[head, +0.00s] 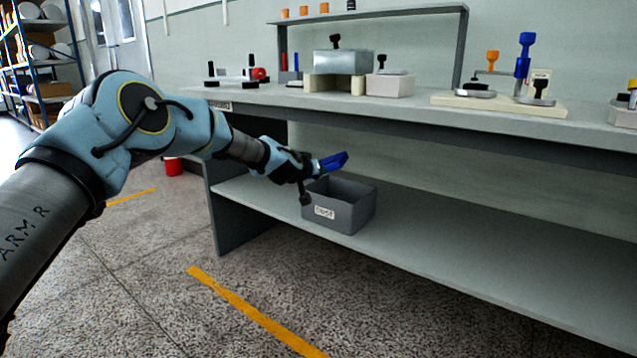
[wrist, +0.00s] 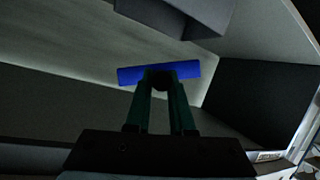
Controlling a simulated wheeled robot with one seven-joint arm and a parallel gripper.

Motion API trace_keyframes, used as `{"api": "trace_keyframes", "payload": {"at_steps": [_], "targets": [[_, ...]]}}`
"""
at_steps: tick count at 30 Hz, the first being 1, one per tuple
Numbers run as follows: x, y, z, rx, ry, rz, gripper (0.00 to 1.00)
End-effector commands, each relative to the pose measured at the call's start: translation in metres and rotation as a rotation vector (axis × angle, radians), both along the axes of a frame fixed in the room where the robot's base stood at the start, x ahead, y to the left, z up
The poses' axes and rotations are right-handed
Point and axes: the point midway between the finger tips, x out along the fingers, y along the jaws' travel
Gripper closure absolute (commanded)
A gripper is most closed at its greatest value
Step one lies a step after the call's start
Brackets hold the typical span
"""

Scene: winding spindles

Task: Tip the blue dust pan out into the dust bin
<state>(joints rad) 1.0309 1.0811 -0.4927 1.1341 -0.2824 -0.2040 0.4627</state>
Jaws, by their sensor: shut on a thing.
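The blue dust pan (head: 333,161) is held by my gripper (head: 309,166) above the left part of the dust bin. In the head view the pan looks tilted, its far end higher. It also shows in the wrist view as a blue bar (wrist: 128,76) across the tips of my gripper (wrist: 160,84), which is shut on it. The dust bin (head: 352,217) is a grey open box with a "DUST" label, standing on the lower shelf. A grey box shape, probably the bin, shows at the top of the wrist view (wrist: 205,18). Any dust in the pan or bin cannot be made out.
The lower shelf (head: 470,260) is bare to the right of the bin. The bench top (head: 420,112) runs above it, carrying a metal box (head: 342,62) and spindle fixtures (head: 500,95). A red bucket (head: 173,166) stands on the floor behind my arm.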

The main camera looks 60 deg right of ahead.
Motion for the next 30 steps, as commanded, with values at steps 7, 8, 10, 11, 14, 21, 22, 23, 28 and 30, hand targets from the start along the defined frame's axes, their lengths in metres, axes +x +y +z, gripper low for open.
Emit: {"api": "trace_keyframes", "payload": {"at_steps": [7,8,10,11,14,21,22,23,28,30], "targets": [[0.0034,0.0008,-0.0053,-0.041,0.133,0.002,1.0],[0.0032,0.0008,-0.0048,-0.045,0.15,0.002,1.0],[0.0029,0.0007,-0.0058,-0.055,0.193,0.002,1.0],[0.0036,0.0008,-0.0059,-0.061,0.211,0.004,1.0],[0.0038,0.001,-0.0052,-0.078,0.269,0.001,1.0],[0.0041,0.0008,-0.0062,-0.116,0.401,0.003,1.0],[0.0037,0.0007,-0.0061,-0.12,0.417,0.001,1.0],[0.0038,0.0009,-0.0065,-0.124,0.434,0.001,1.0],[0.0041,0.0009,-0.0072,-0.151,0.534,0.002,1.0],[0.0047,0.0012,-0.0072,-0.162,0.575,0.001,1.0]]}}
